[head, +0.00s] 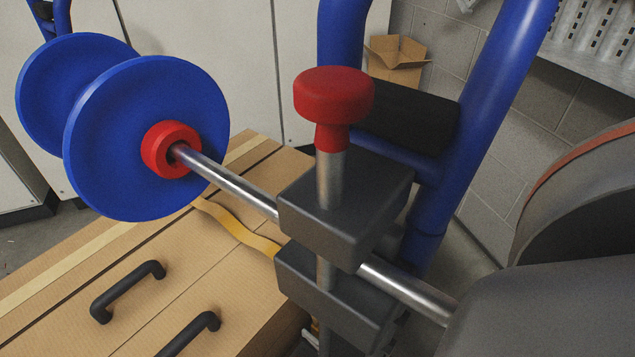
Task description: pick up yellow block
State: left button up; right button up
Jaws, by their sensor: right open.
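I cannot make out a yellow block in the head view. The only yellow thing is a thin wavy strip (238,231) lying across the tan boxes; it looks like a strap, not a block. My right gripper is open, but I cannot pick out its fingertips clearly, nor tell how far it is from anything. I see nothing held. My left gripper is not in view. Two dark grey blocks (345,205) on a steel shaft (225,180) fill the middle and hide what is behind them.
Blue discs (120,150) with a red collar (160,149) sit on the shaft. A red knob (332,95) tops the blocks. Tan boxes (50,285) with black handles (125,290) lie below. A blue frame (483,110) and open carton (396,55) stand behind. Large grey forms crowd the right.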

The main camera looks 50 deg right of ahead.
jog(key=shift+w, duration=0.4)
jog(key=shift+c, duration=0.5)
grip_shut()
jog(key=shift+r, duration=0.1)
